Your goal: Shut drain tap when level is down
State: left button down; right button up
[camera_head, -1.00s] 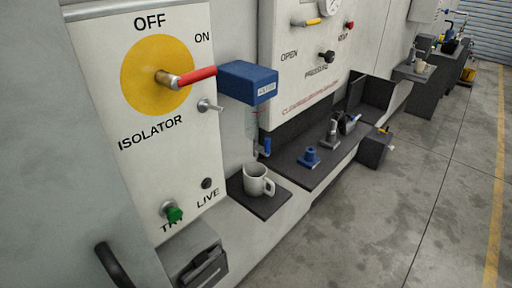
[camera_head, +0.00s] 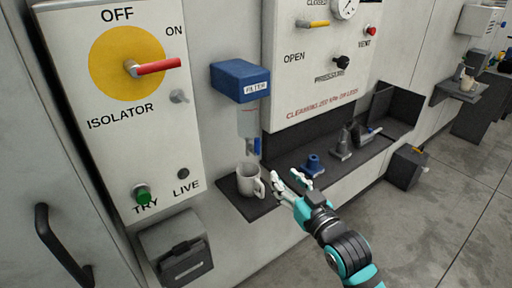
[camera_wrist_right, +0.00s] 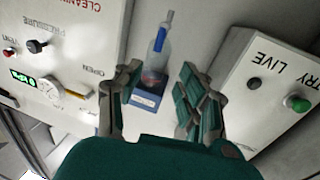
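A blue filter head (camera_head: 240,81) sits on the wall with a clear bowl (camera_head: 247,122) below it. The blue drain tap (camera_head: 257,146) hangs under the bowl and points roughly downward. The liquid level is too small to read. A pale mug (camera_head: 249,181) stands below the tap. My right gripper (camera_head: 292,178) is open and empty, right of the mug and lower right of the tap, apart from the tap. In the right wrist view, the blue tap (camera_wrist_right: 164,28) and clear bowl (camera_wrist_right: 155,58) show upside down beyond the open fingers (camera_wrist_right: 159,76). My left gripper is out of view.
The mug stands on a dark shelf (camera_head: 246,210). A blue fitting (camera_head: 313,164) and dark parts stand on the longer shelf to the right. The isolator panel (camera_head: 130,125) is left, the gauge panel (camera_head: 310,85) right. A dark box (camera_head: 175,250) juts out lower left.

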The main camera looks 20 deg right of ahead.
send_near(259, 146)
jog(key=w+p, duration=0.1)
jog(key=w, duration=0.2)
jog(key=w+a, duration=0.1)
jog(key=w, duration=0.2)
jog(key=w+p, duration=0.1)
jog(key=w, duration=0.2)
jog(key=shift+a+p, duration=0.3)
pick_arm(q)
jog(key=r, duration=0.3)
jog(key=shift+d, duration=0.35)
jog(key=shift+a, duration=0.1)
pick_arm(e)
jog(key=shift+c, duration=0.4)
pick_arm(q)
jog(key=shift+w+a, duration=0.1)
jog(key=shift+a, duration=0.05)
pick_arm(e)
grip_shut()
